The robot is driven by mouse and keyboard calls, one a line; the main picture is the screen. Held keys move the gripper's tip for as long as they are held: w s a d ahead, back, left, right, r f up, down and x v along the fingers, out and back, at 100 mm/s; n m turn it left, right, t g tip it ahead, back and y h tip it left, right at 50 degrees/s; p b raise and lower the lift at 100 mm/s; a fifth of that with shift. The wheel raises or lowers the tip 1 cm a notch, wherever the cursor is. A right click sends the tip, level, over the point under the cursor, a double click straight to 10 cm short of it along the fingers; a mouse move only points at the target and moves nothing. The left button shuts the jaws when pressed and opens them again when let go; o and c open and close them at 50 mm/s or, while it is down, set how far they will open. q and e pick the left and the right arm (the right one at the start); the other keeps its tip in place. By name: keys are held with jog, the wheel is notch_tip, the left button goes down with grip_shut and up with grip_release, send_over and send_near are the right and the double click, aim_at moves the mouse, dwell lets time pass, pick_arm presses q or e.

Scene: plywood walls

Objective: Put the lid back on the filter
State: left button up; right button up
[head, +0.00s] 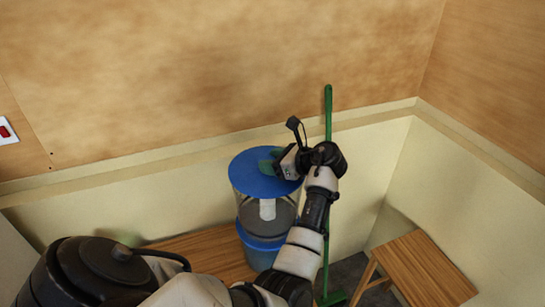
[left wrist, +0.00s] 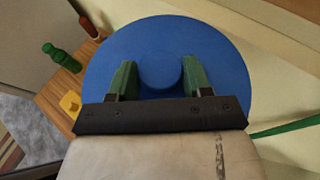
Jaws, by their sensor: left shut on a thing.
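The round blue lid (head: 247,179) is over the top of the filter (head: 267,217), which has a clear upper part and a blue lower part. I cannot tell whether the lid rests on the rim or hangs just above it. My left gripper (head: 270,162) reaches in from the right side of the filter and is shut on the lid's knob. In the left wrist view its green fingers (left wrist: 157,78) stand on either side of the round blue knob (left wrist: 160,68), and the lid (left wrist: 225,75) fills the middle. My right gripper is not in view.
The filter stands on a wooden bench (head: 205,250) against the wall. A green broom (head: 328,110) leans close behind my left arm. A wooden stool (head: 430,268) stands at the right.

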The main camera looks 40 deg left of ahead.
pick_arm(q)
jog(key=shift+f, duration=1.05)
jog(key=shift+f+p, duration=0.15)
jog(key=shift+p, duration=0.4)
jog(key=shift+f, duration=0.1)
jog(key=shift+f, duration=0.2)
jog(key=o, duration=1.1)
jog(key=shift+c, duration=0.2)
